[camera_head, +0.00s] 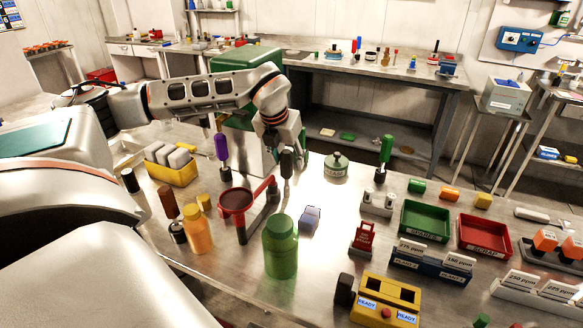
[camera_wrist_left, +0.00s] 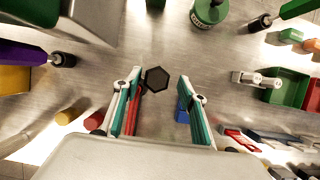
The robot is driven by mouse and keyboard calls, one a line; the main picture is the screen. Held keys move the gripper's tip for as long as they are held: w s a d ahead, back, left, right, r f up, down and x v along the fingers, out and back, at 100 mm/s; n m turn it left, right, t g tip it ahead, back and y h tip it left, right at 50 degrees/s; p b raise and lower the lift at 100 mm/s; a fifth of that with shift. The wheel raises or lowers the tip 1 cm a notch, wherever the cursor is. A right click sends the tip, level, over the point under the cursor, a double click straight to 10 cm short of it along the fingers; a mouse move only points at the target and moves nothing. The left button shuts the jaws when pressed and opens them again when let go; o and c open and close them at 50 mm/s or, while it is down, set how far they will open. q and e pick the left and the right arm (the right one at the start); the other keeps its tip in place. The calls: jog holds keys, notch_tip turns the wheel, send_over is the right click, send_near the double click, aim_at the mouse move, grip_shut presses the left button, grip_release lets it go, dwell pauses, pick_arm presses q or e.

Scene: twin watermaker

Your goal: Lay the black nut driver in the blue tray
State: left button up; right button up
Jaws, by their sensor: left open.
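The black nut driver (camera_head: 287,162) stands upright, its dark handle on top, near the middle of the near bench. In the left wrist view its black six-sided handle end (camera_wrist_left: 157,79) shows from above. My left gripper (camera_head: 288,147) is above the bench at the driver. In the wrist view its open fingers (camera_wrist_left: 160,76) lie on both sides of the handle end, with gaps showing. I cannot clearly make out a blue tray. A small blue block-like thing (camera_head: 310,218) lies on the bench, right of the driver. My right gripper is not in view.
A purple-handled driver (camera_head: 221,148) and a green-handled driver (camera_head: 386,152) stand on either side. A red round holder (camera_head: 236,200), a green bottle (camera_head: 280,250) and an orange bottle (camera_head: 198,232) are in front. Green (camera_head: 425,234) and red (camera_head: 484,251) trays sit at right.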

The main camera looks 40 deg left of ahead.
pick_arm(q)
jog(key=x, duration=0.4)
jog(key=shift+w+a, duration=0.2)
jog(key=shift+a, duration=0.2)
jog(key=shift+w+a+f, duration=0.1)
jog(key=shift+w+f, duration=0.15)
jog(key=shift+f, duration=0.35)
grip_shut()
